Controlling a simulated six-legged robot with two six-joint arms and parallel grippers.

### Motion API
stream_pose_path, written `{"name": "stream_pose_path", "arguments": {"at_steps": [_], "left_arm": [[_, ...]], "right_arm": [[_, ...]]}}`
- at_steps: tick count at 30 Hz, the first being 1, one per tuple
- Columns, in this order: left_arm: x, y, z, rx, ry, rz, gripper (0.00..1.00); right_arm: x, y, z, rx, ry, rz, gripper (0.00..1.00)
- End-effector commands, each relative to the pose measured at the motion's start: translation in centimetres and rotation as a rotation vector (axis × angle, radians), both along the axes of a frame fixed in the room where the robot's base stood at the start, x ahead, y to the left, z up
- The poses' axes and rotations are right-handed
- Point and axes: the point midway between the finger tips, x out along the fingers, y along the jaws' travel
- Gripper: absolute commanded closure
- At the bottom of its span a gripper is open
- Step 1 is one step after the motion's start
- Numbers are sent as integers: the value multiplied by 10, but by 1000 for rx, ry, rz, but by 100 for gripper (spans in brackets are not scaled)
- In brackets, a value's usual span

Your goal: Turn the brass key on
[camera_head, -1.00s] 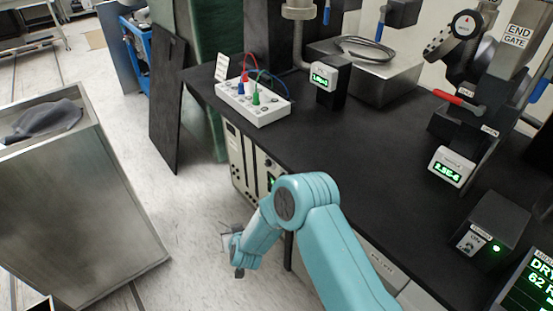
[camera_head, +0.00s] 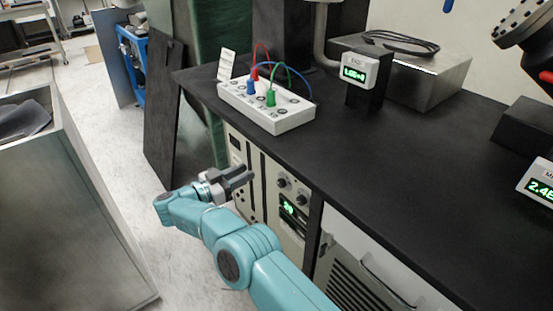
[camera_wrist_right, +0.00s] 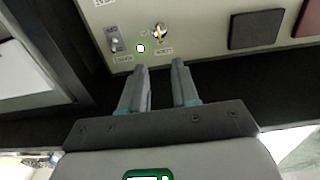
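The brass key (camera_wrist_right: 159,31) sits in a round lock on a pale panel (camera_wrist_right: 200,25) at the top of the right wrist view. Small labels are around it, too blurred to read surely. My right gripper (camera_wrist_right: 160,68) is open and empty, its two grey fingers apart just below the key in that view, not touching it. In the head view my right gripper (camera_head: 246,176) is in front of the pale instrument rack (camera_head: 262,205) under the bench. I cannot make out the key there. My left gripper is not in view.
A toggle switch (camera_wrist_right: 114,42) and a small lit indicator (camera_wrist_right: 140,48) are left of the key. The black bench top (camera_head: 370,160) overhangs the rack and carries a white box with plugs (camera_head: 265,107). A metal bin (camera_head: 70,210) stands at left, with clear floor between.

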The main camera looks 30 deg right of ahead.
Motion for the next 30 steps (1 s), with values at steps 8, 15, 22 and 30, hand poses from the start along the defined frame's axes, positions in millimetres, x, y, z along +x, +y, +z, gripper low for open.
{"name": "stream_pose_path", "arguments": {"at_steps": [8,15,22,30], "left_arm": [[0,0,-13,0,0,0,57],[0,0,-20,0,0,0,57],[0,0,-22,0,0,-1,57],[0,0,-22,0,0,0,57]], "right_arm": [[1,-68,-2,-1,3,1,70],[6,-112,-2,-2,5,6,70],[9,-127,-1,-2,6,9,70],[11,-127,-1,-3,7,9,83]]}}
